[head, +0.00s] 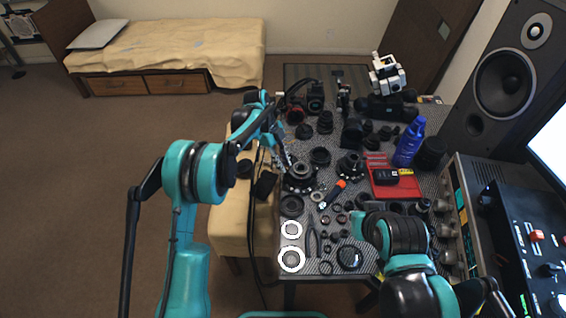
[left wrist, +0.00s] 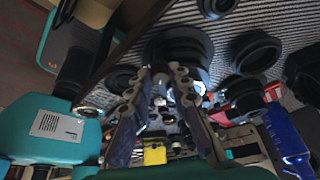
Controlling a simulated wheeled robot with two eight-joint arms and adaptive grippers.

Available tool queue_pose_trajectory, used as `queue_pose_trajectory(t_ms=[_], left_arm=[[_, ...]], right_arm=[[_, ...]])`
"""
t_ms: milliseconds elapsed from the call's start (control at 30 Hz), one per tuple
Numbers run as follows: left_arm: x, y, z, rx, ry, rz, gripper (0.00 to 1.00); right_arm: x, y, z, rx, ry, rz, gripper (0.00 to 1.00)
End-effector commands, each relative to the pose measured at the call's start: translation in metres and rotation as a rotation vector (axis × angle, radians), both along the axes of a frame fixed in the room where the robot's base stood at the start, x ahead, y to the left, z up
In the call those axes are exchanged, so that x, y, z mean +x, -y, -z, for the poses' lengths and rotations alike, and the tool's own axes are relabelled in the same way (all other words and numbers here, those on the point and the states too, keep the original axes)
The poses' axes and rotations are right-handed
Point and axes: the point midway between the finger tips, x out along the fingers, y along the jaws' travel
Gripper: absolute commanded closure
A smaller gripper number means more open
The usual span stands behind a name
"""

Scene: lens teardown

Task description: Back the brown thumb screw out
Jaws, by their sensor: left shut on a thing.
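My left gripper (head: 288,165) reaches down over the left side of the bench to a black lens part (head: 299,182) standing there. In the left wrist view my left gripper (left wrist: 168,72) has its two fingers converging at a black round lens barrel (left wrist: 190,48). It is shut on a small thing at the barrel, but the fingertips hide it. I cannot make out the brown thumb screw's colour or shape in either view. My right arm comes in at the lower right of the head view; its gripper does not show.
Many black lens rings and barrels crowd the bench, including a barrel (head: 320,157) close by. The floor at left is open.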

Motion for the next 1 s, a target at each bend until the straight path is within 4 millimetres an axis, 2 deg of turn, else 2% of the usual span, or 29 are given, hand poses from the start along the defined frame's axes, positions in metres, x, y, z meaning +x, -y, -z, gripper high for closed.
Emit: queue_pose_trajectory(t_ms=[367,1000], left_arm=[[-0.0022,-0.0014,-0.0005,0.0,0.001,-0.15,1.0],[-0.0099,-0.0019,0.0,-0.001,0.001,-0.741,1.0]], right_arm=[[0.0,0.0,-0.0021,0.0,0.0,0.0,1.0],[0.0,0.0,-0.005,0.0,0.0,0.0,1.0]])
